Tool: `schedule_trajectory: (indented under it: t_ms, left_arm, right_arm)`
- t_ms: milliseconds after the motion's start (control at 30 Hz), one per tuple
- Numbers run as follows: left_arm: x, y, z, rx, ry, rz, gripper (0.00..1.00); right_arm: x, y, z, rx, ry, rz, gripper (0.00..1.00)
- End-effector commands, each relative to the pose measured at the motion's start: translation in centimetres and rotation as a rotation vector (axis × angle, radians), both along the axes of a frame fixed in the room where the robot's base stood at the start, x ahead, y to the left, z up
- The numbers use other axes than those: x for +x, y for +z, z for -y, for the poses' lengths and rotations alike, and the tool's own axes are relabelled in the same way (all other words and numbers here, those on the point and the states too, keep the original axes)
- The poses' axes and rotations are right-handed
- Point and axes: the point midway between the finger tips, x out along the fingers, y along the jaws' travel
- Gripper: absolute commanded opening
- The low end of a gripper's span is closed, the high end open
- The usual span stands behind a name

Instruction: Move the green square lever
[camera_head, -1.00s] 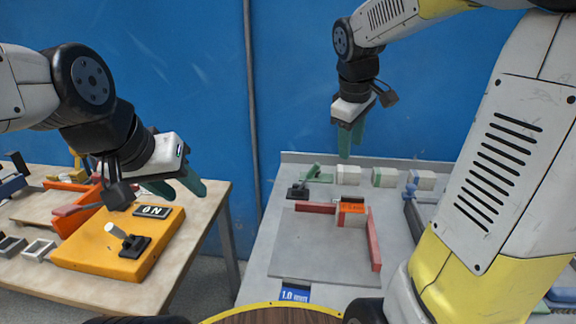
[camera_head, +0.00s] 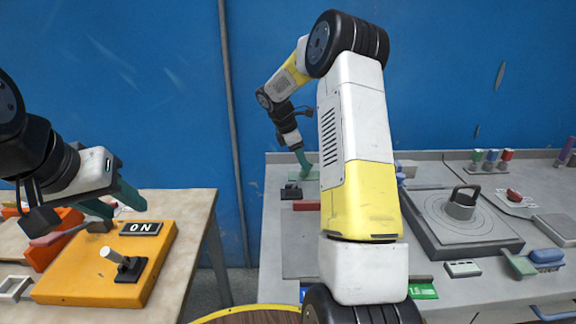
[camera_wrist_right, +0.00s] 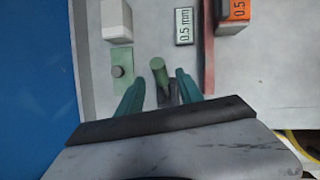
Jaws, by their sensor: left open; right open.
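A green lever (camera_wrist_right: 158,72) stands on a dark base at the centre of the right wrist view. Its handle has a rounded end. My right gripper (camera_wrist_right: 160,80) is open, with one teal finger on each side of the lever and gaps showing. In the head view the right gripper (camera_head: 306,168) points down at the back left of the grey table, by the lever's black base (camera_head: 291,190); the lever itself is hard to make out there. My left gripper (camera_head: 128,208) is open and empty above the left table.
A green plate with a round knob (camera_wrist_right: 122,82) and a white block (camera_wrist_right: 116,20) lie beside the lever. A red bar (camera_wrist_right: 209,50) is on its other side. An orange box with a lever (camera_head: 90,270) stands on the left table. A round-handled plate (camera_head: 460,215) lies right.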

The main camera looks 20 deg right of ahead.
Motion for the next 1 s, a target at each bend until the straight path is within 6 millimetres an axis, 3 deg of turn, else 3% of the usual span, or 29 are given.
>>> schedule_trajectory:
  t_ms: [100,300,633,667,867,1000]
  left_arm:
    - [0.0,0.0,0.0,0.000,0.000,0.000,0.43]
    - [0.0,0.0,0.0,0.000,0.000,0.000,0.43]
    - [0.0,0.0,0.0,0.000,0.000,0.000,0.43]
    - [0.0,0.0,0.0,0.000,0.000,0.000,0.43]
    - [0.0,0.0,0.0,0.000,0.000,0.000,0.43]
    - [0.0,0.0,0.0,0.000,0.000,0.000,0.43]
  right_arm:
    - [0.0,-2.0,0.8,0.001,-0.001,-0.003,0.43]
    - [0.2,-4.0,1.6,0.001,-0.001,0.000,0.43]
    - [0.2,-4.5,1.8,0.001,-0.002,0.001,0.43]
    - [0.2,-4.5,1.8,0.001,-0.002,0.001,0.41]
    - [0.2,-4.5,1.8,0.001,-0.002,0.001,0.02]
    - [0.2,-4.5,1.8,0.001,-0.002,0.001,0.00]
